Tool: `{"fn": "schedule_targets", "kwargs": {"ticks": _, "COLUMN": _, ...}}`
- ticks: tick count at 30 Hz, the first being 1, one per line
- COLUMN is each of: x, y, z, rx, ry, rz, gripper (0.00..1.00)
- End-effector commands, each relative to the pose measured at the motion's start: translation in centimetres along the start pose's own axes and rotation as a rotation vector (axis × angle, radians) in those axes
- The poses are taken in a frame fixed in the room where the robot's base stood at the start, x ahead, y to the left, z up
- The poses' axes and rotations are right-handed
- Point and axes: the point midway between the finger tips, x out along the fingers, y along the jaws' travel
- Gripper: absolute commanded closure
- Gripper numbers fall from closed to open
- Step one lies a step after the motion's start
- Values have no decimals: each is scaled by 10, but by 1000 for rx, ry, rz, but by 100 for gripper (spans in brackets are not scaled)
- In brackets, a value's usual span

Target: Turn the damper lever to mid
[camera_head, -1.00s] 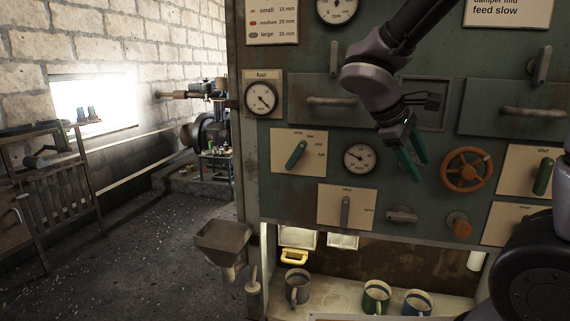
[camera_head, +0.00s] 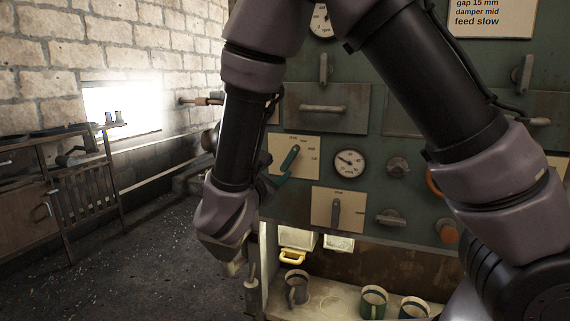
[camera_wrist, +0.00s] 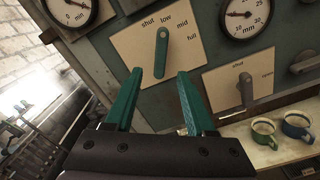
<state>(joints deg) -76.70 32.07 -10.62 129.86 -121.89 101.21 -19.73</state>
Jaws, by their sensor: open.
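In the wrist view, the lever (camera_wrist: 161,52) points close to the low mark. My gripper (camera_wrist: 158,78) has its two teal fingers spread apart, with nothing between them that I can see held. The lever's lower end shows in the gap between the fingertips in the wrist view; whether the fingers reach around it I cannot tell. In the head view my arm hides most of the gripper, and only a bit of teal finger shows beside the plate.
Below right is a grey lever (camera_head: 335,213) on a shut-marked plate, with a gauge (camera_head: 350,163) to the right of the damper plate. Several mugs (camera_head: 374,302) stand on the lower shelf. A card (camera_head: 491,17) reads gap 15 mm, damper mid, feed slow.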

Motion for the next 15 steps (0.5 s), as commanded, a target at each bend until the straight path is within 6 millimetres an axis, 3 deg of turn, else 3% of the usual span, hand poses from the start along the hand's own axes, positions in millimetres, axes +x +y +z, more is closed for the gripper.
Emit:
{"fn": "schedule_targets", "kwargs": {"ticks": 7, "x": 48, "y": -1, "z": 1, "rx": 1, "ry": -2, "rz": -4, "gripper": 45}}
{"fn": "schedule_targets", "kwargs": {"ticks": 15, "x": 71, "y": 0, "z": 0, "rx": 1, "ry": 1, "rz": -1, "gripper": 45}}
